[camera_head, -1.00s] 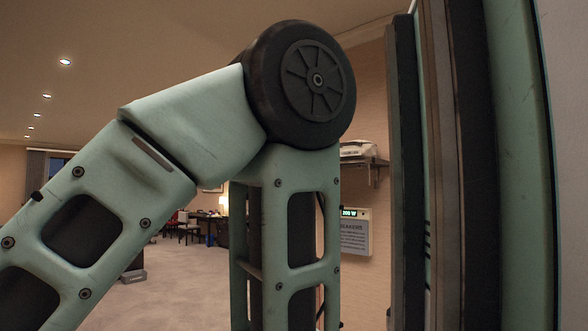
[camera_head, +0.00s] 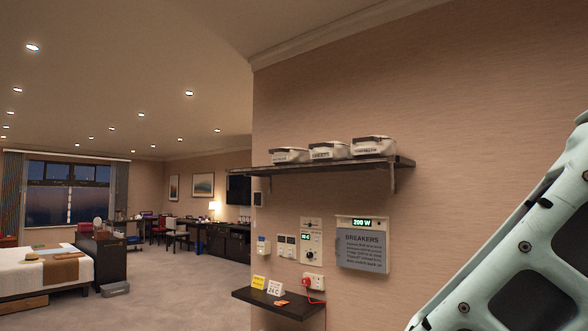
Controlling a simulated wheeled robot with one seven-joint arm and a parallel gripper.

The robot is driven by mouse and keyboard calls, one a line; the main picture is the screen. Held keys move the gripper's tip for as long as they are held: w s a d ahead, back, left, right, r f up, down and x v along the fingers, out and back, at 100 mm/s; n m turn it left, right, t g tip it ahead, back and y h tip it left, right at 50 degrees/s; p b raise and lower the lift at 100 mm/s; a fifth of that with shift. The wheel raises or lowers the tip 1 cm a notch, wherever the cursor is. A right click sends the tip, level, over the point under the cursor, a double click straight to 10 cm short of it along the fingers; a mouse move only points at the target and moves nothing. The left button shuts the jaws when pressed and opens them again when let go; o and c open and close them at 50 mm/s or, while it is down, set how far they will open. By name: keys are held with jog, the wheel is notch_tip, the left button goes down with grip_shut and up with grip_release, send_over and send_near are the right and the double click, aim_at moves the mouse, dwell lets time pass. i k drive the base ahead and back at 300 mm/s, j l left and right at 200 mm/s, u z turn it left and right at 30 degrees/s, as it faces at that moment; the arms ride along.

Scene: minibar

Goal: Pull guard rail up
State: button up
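No guard rail can be made out in the head view. Part of my own arm, a pale green link, crosses the lower right corner. My gripper is outside the picture, so its fingers and anything in them are hidden.
A wall shelf (camera_head: 340,165) holds white bags (camera_head: 329,151). Below it are a breakers sign (camera_head: 361,248), switch panels (camera_head: 311,241) and a small dark shelf (camera_head: 279,304). A bed (camera_head: 42,268) and cabinet (camera_head: 103,255) stand at left; the carpet (camera_head: 190,285) between is open.

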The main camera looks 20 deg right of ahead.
aim_at(385, 159)
jog(key=i+l+z, duration=0.15)
jog(key=i, duration=1.25)
jog(key=i+j+z, duration=0.2)
jog(key=i, duration=1.2)
